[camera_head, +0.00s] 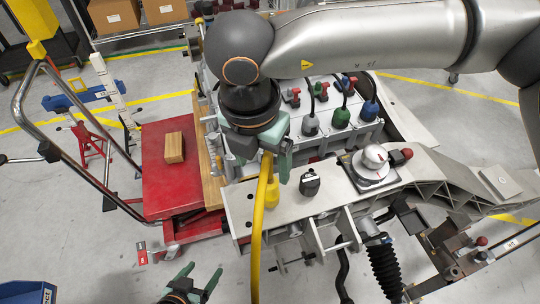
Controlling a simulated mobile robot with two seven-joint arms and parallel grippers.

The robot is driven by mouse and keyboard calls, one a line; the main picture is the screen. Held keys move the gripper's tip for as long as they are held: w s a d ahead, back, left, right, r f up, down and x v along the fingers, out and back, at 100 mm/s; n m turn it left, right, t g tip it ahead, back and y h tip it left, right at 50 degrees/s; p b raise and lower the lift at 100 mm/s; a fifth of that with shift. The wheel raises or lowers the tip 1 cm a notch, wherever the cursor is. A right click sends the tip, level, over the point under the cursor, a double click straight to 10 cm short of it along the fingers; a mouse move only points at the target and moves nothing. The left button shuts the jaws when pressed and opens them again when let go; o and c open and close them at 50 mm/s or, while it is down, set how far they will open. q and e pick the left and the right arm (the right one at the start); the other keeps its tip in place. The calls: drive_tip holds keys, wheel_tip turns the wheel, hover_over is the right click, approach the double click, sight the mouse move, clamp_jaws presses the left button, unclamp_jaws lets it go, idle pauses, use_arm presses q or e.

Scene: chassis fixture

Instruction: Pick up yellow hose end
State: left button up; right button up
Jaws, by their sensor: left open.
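The yellow hose (257,225) runs up from the bottom edge of the head view, and its upper end reaches my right gripper (268,158). My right gripper points down over the near edge of the chassis fixture, with its fingers around or close beside the hose end. The wrist and fingers partly hide that end, so I cannot tell if they grip it. A yellow fitting (272,193) stands just right of the hose, below the fingers. My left gripper (200,279) is low in the view, left of the hose, open and empty.
The grey chassis fixture (330,192) carries a black knob (309,182), a silver dome (374,158) and coloured connectors (341,117). A red cart (165,190) with a wooden block (174,147) stands left. A blue bin (28,292) is at lower left.

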sight(269, 182)
drive_tip(key=f, duration=0.2)
drive_tip(key=w+f, duration=0.1)
drive_tip(key=f, duration=0.1)
drive_tip(key=f+p, duration=0.1)
drive_tip(key=f, duration=0.1)
drive_tip(key=shift+w+d+f, duration=0.25)
drive_tip(key=shift+d+f, duration=0.05)
drive_tip(key=shift+w+d+f+p, duration=0.15)
drive_tip(key=shift+f+p, duration=0.2)
drive_tip(key=shift+f, duration=0.25)
drive_tip(key=f, duration=0.3)
drive_tip(key=f+p, duration=0.1)
drive_tip(key=shift+w+d+f, duration=0.15)
drive_tip(key=shift+w+d, duration=0.05)
drive_tip(key=shift+w, duration=0.2)
use_arm(q)
drive_tip(key=r, duration=0.2)
drive_tip(key=shift+w+r, duration=0.35)
drive_tip(key=shift+r, duration=0.05)
use_arm(e)
clamp_jaws()
